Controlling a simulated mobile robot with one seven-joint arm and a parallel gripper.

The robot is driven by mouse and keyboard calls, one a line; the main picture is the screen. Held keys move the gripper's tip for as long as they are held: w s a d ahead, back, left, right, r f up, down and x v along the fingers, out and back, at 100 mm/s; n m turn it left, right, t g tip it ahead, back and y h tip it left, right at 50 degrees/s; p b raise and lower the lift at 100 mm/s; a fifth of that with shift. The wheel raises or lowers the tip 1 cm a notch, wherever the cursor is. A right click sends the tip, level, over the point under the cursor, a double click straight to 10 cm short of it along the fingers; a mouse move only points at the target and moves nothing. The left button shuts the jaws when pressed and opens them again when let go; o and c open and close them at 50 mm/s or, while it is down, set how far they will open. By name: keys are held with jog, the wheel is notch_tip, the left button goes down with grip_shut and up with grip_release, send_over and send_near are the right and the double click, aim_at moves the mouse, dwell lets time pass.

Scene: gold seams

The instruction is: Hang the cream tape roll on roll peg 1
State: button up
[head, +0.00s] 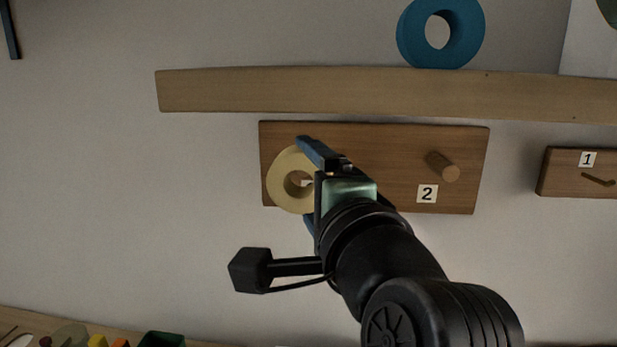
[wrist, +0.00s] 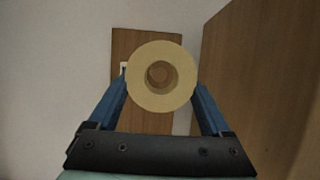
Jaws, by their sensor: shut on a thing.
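The cream tape roll (head: 281,185) is in front of the left end of the wooden peg board (head: 390,145) in the head view. It also shows in the wrist view (wrist: 143,98), its ring facing the camera. My gripper (head: 308,187) is shut on the roll, with blue fingers on both sides of it. Through the roll's hole I see a round brown shape (wrist: 158,74) in the wrist view, perhaps the peg end. Whether the roll is around peg 1 I cannot tell. Roll peg 1 and its label are mostly hidden by the roll and gripper.
Peg 2 (head: 444,166) sticks out bare on the board's right, above its label (head: 427,194). A wooden shelf (head: 350,92) runs above the board, with a blue roll (head: 470,33) standing on it. A smaller hook board (head: 560,172) is at right.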

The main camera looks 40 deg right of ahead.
jog(key=shift+w+d+p, duration=0.2)
jog(key=shift+w+d, duration=0.75)
jog(key=shift+d, duration=0.2)
jog(key=shift+w+d+p, duration=0.2)
jog(key=shift+w+d, duration=0.75)
jog(key=shift+d, duration=0.15)
dwell(2.7)
jog(key=shift+w+d+f, duration=0.35)
jog(key=shift+w+d, duration=0.3)
jog(key=shift+d, duration=0.1)
dwell(0.7)
dwell(0.8)
jog(key=o, duration=1.2)
